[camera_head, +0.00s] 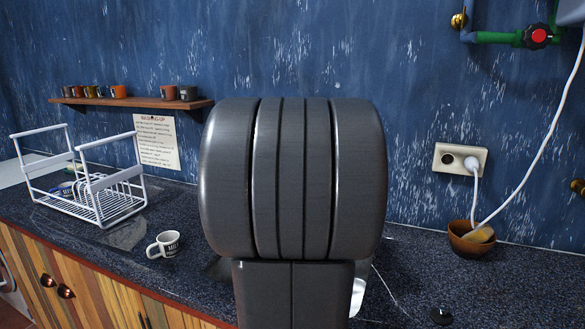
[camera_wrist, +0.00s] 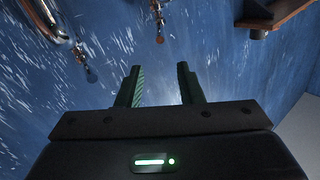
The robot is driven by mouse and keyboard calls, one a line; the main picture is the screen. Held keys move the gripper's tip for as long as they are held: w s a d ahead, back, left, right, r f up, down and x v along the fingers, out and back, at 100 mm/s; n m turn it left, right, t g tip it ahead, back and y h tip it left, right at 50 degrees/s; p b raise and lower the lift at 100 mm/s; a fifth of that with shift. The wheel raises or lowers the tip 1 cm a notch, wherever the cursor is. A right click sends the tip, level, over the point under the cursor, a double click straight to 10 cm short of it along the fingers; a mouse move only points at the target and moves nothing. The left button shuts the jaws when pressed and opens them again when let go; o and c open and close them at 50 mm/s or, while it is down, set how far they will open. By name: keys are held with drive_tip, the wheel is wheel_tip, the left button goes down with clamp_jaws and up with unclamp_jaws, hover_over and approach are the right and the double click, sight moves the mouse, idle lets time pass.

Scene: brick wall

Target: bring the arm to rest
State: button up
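My gripper (camera_wrist: 160,80) shows in the wrist view with its two dark green fingers apart and nothing between them. In the head view my arm's large grey links fill the middle of the picture. The gripper itself is hidden behind them there.
A white dish rack (camera_head: 85,185) stands farther left. A wooden shelf (camera_head: 135,102) with several cups hangs above. A brown bowl (camera_head: 471,240) stands right, below a socket (camera_head: 459,159).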

drive_tip(key=w, duration=0.4)
drive_tip(key=w+a, duration=0.1)
drive_tip(key=w, duration=0.4)
drive_tip(key=w+a, duration=0.1)
drive_tip(key=w, duration=0.3)
drive_tip(key=shift+w+a+p, duration=0.25)
drive_tip(key=shift+w+p, duration=0.05)
drive_tip(key=shift+p, duration=0.1)
drive_tip(key=shift+s+a+h+p, duration=0.15)
drive_tip(key=shift+h+p, duration=0.15)
drive_tip(key=shift+p, duration=0.2)
drive_tip(key=shift+a+m+p, duration=0.1)
drive_tip(key=shift+m+p, duration=0.3)
drive_tip(key=shift+p, duration=0.2)
drive_tip(key=p, duration=0.1)
drive_tip(key=h+p, duration=0.1)
drive_tip(key=shift+a+r+m+h+p, duration=0.1)
drive_tip(key=shift+a+m+h+p, duration=0.1)
drive_tip(key=shift+m+h+p, duration=0.15)
drive_tip(key=shift+a+f+m+h+p, duration=0.2)
drive_tip(key=shift+h+p, duration=0.25)
drive_tip(key=shift+p, duration=0.4)
